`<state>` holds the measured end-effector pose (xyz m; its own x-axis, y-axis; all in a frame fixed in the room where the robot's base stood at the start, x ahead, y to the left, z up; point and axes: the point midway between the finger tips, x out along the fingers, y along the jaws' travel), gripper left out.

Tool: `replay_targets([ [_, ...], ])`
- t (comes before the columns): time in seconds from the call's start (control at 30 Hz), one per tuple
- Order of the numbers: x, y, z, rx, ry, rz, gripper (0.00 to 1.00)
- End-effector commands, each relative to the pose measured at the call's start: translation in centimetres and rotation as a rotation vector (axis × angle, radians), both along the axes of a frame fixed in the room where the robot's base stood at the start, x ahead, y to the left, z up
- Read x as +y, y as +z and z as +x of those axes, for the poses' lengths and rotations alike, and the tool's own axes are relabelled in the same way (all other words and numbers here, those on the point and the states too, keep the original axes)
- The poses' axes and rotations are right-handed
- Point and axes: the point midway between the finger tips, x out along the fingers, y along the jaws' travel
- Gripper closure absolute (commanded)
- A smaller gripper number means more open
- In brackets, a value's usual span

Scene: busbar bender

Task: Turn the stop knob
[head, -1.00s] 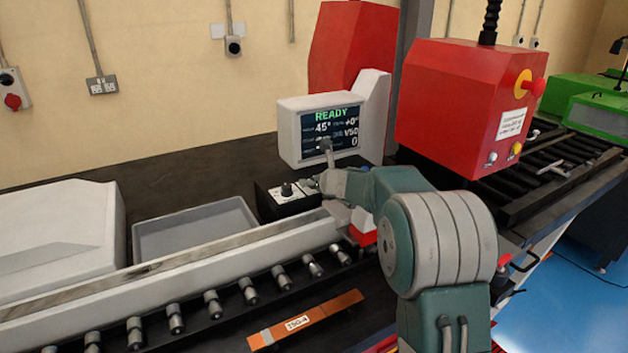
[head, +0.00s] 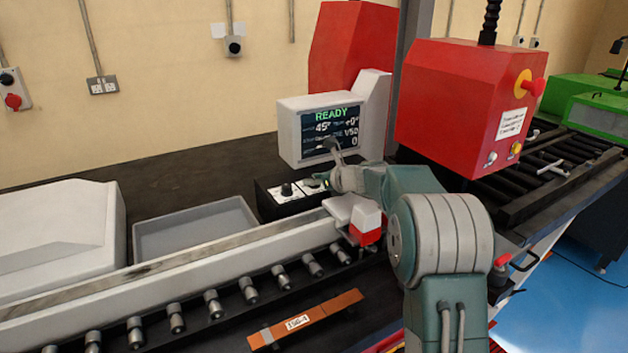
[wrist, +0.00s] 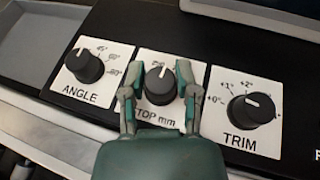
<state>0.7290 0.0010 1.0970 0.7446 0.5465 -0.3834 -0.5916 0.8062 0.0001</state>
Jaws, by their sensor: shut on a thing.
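The stop knob (wrist: 160,84) is a black dial with a white pointer line on the middle white plate, marked "STOP mm", in the wrist view. Its pointer aims about straight up in that picture. My gripper (wrist: 158,88) has one finger on each side of the knob and is shut on it. In the head view my gripper (head: 325,182) reaches the small black control box (head: 268,207), and my wrist hides the stop knob there. The screen (head: 330,131) above the box reads READY, 45° and V50, with small blurred text.
The angle knob (wrist: 84,66) is left of the stop knob and the trim knob (wrist: 251,108) is right of it, both close to my fingers. A grey tray (head: 195,230) lies left of the box. A red-and-white block (head: 362,222) stands just below my arm.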

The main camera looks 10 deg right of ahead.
Motion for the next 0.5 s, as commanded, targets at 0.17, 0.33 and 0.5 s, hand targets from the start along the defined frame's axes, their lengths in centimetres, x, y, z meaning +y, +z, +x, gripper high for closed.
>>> replay_targets([
  [0.17,-0.17,-0.29,0.15,0.002,0.165,0.0,1.0],
  [0.33,-0.16,-0.29,0.14,0.002,0.318,0.0,1.0],
  [0.5,-0.11,-0.28,0.12,0.001,0.43,-0.001,1.0],
])
